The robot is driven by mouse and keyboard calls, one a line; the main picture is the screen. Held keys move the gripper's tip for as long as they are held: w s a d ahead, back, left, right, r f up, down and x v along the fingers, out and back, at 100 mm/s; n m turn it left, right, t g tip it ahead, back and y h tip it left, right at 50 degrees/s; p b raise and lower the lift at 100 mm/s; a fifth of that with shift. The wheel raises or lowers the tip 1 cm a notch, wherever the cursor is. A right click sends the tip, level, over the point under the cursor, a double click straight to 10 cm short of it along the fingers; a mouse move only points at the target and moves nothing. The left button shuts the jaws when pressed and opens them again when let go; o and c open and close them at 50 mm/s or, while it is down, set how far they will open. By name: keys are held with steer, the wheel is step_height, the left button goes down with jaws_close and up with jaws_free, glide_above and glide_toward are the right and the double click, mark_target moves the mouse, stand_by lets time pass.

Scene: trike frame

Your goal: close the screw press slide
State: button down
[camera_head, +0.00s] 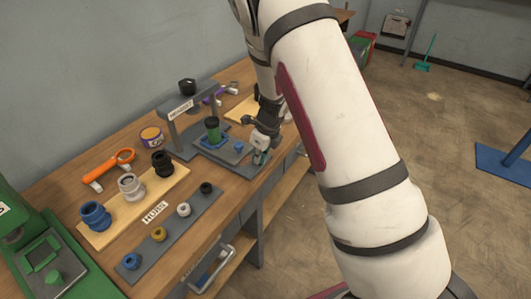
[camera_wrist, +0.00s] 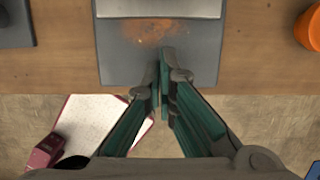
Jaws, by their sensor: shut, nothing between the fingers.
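The screw press is a dark grey frame (camera_head: 181,106) with a black knob on top and a white label; it stands on the wooden bench. A grey slide plate (camera_head: 228,150) reaches out from it towards the bench's front edge, with a green and dark cylinder (camera_head: 212,131) and a small blue piece (camera_head: 238,146) on it. My gripper (camera_head: 259,157) is at the slide's front end, fingers pointing down. In the wrist view my gripper (camera_wrist: 164,72) is shut and empty over a grey base plate (camera_wrist: 118,68) with an orange stain. I cannot tell whether it touches the slide.
Left of the press are an orange tool (camera_head: 108,165), a tin (camera_head: 151,136), a wooden board (camera_head: 107,221) with several fittings and a grey strip (camera_head: 171,231) with several rings. A green machine (camera_head: 45,255) stands at the near left. Open floor lies right of the bench.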

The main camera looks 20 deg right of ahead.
mark_target(232, 148)
steer(key=shift+w+a, duration=0.6)
steer(key=shift+w, duration=0.2)
steer(key=w+a+b, duration=0.1)
steer(key=w, duration=0.1)
steer(key=w+a+b, duration=0.1)
steer(key=w+a, duration=0.1)
steer(key=w+a+b, duration=0.1)
steer(key=w+a, duration=0.1)
steer(key=w, duration=0.1)
steer(key=shift+w+a+b, duration=0.1)
steer(key=shift+a+b, duration=0.05)
steer(key=shift+b, duration=0.25)
steer(key=shift+f, duration=0.1)
